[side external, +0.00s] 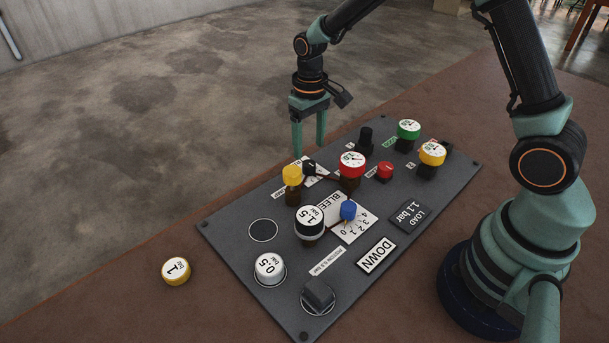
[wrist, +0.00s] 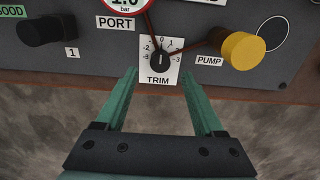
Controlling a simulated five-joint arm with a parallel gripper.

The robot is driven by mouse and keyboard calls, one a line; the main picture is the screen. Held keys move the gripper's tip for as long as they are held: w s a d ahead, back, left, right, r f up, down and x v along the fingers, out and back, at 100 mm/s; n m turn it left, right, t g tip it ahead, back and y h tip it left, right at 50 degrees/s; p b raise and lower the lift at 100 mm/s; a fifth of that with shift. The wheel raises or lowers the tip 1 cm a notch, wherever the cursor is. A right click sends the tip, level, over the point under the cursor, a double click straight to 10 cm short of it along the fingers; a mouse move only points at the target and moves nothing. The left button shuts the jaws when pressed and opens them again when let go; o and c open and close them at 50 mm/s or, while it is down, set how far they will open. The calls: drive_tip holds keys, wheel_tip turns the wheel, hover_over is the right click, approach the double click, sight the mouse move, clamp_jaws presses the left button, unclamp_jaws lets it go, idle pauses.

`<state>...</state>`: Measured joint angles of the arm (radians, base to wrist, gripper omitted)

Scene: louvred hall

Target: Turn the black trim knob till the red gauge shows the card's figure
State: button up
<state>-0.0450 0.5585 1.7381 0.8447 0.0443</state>
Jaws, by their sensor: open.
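The black trim knob (wrist: 160,61) sits on a white TRIM scale plate in the wrist view, its white mark near 0. It also shows in the side view (side external: 309,168). My gripper (side external: 309,149) is open and empty above the panel's far edge; in the wrist view its fingers (wrist: 160,75) lie either side of the TRIM plate, apart from the knob. The red gauge (side external: 352,164) stands beside the knob; its lower part (wrist: 126,4), cut off in the wrist view, reads 1.0 bar. A dark card (side external: 408,215) reads LOAD 1.1 bar.
A yellow pump knob (wrist: 243,50) stands close right of the trim knob in the wrist view. The panel (side external: 225,224) also carries a blue knob (side external: 348,210), a black-rimmed 1.5 piece (side external: 309,219) and a white 0.5 piece (side external: 269,267). A yellow disc (side external: 176,270) lies off the panel.

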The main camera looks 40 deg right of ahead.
sight(309, 163)
drive_tip(key=shift+f, duration=3)
clamp_jaws()
